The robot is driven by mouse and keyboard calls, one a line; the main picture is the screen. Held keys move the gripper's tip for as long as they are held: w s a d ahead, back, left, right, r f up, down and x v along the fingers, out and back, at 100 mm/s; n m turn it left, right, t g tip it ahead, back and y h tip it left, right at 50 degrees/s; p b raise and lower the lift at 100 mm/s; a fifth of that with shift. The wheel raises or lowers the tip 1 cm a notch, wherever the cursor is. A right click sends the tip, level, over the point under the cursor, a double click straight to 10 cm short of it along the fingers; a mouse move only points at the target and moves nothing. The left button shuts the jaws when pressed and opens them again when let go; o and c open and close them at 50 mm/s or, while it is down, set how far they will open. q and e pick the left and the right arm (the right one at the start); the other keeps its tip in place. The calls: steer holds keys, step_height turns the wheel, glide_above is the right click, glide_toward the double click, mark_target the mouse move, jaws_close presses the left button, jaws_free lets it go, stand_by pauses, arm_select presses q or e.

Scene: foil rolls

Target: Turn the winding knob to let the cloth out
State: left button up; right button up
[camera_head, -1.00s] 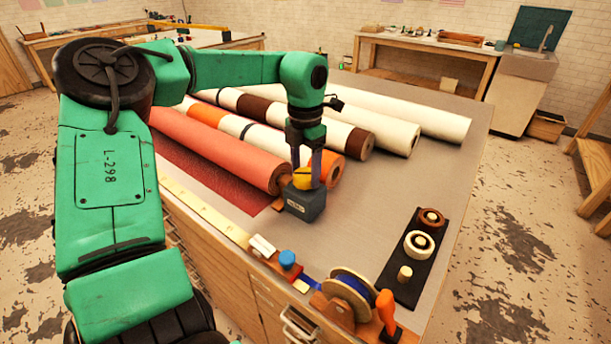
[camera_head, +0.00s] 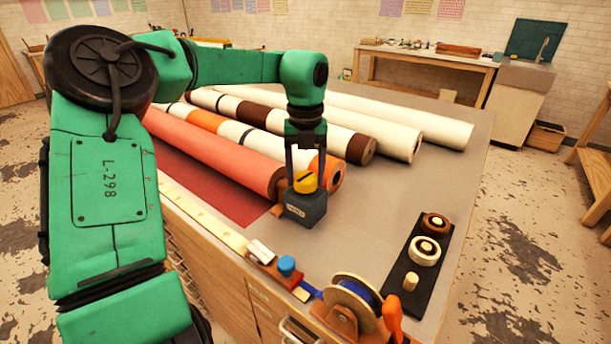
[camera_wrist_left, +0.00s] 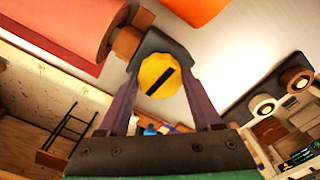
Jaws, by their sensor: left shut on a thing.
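The yellow winding knob (camera_head: 305,182), with a dark slot across its face, sits on a dark grey block (camera_head: 306,208) at the near end of the red cloth roll (camera_head: 215,155). My left gripper (camera_head: 306,180) points down with its fingers on either side of the knob, shut on it. In the left wrist view the knob (camera_wrist_left: 160,75) lies between the two fingertips, its slot slanted. A flat stretch of red cloth (camera_head: 215,190) lies on the table along the roll's left side. My left arm hides the roll's far end. My right gripper is not in view.
Orange-banded, brown-banded and white rolls lie right of the red one. A ruler strip (camera_head: 205,217) runs along the table edge. A ribbon spool (camera_head: 352,300) and a black tray (camera_head: 408,285) with small rolls stand at the front. Bare grey table (camera_head: 375,200) lies between.

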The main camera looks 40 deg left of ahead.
mark_target(305, 176)
arm_select(q)
steer(key=shift+n, duration=0.6)
steer(key=o, duration=1.4)
step_height(305, 176, up, 15)
steer(key=shift+f+p, duration=0.2)
steer(key=shift+p, duration=0.15)
